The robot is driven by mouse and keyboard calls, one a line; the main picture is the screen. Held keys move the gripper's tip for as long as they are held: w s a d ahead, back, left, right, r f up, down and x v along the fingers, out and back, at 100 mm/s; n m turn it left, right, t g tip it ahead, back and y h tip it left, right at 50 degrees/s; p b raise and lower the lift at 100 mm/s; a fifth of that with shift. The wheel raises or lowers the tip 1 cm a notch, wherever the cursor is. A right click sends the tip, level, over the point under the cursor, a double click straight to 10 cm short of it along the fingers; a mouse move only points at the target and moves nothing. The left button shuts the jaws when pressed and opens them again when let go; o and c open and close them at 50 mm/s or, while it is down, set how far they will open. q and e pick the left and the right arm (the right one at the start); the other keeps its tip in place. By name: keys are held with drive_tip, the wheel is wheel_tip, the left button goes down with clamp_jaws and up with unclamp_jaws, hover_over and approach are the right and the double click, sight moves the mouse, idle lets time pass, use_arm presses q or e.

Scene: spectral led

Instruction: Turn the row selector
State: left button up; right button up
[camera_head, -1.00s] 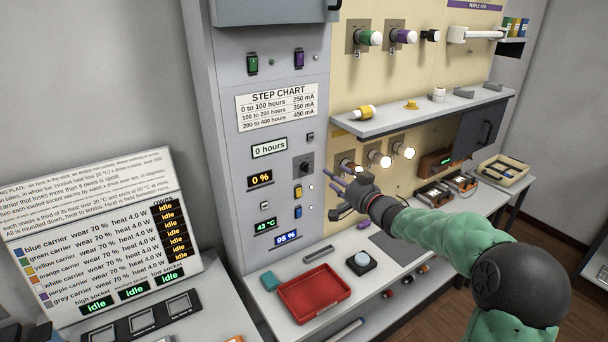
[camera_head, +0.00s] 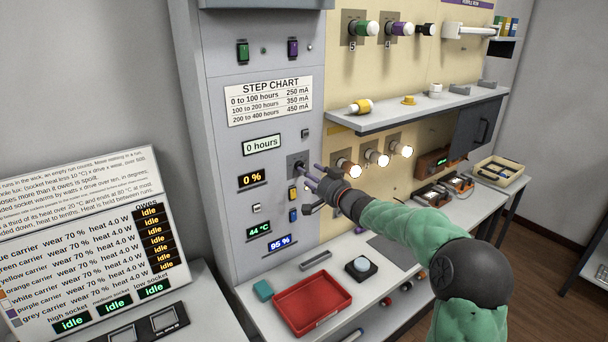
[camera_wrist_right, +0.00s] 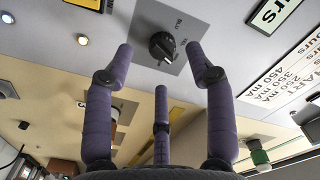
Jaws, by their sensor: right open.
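The row selector appears to be the black knob (camera_wrist_right: 163,46) on a small grey plate in the right wrist view. Its plate has lettering beside the knob, partly readable. In the head view the knob (camera_head: 298,168) sits on the grey panel, right of the "0 %" display. My right gripper (camera_head: 310,187) is open in front of the panel, close to the knob. In the wrist view its purple fingers (camera_wrist_right: 160,52) are spread, two tips to either side of the knob and a third below it. I see no contact with the knob. My left gripper is out of view.
Buttons (camera_head: 293,193) sit just below the knob. A shelf (camera_head: 420,113) juts out at the right, with lit lamps (camera_head: 376,158) under it.

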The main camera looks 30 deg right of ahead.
drive_tip(key=shift+w+a+r+b, duration=0.15)
drive_tip(key=shift+w+b, duration=0.15)
drive_tip(key=shift+w, duration=1.6)
drive_tip(key=shift+f, duration=0.2)
clamp_jaws()
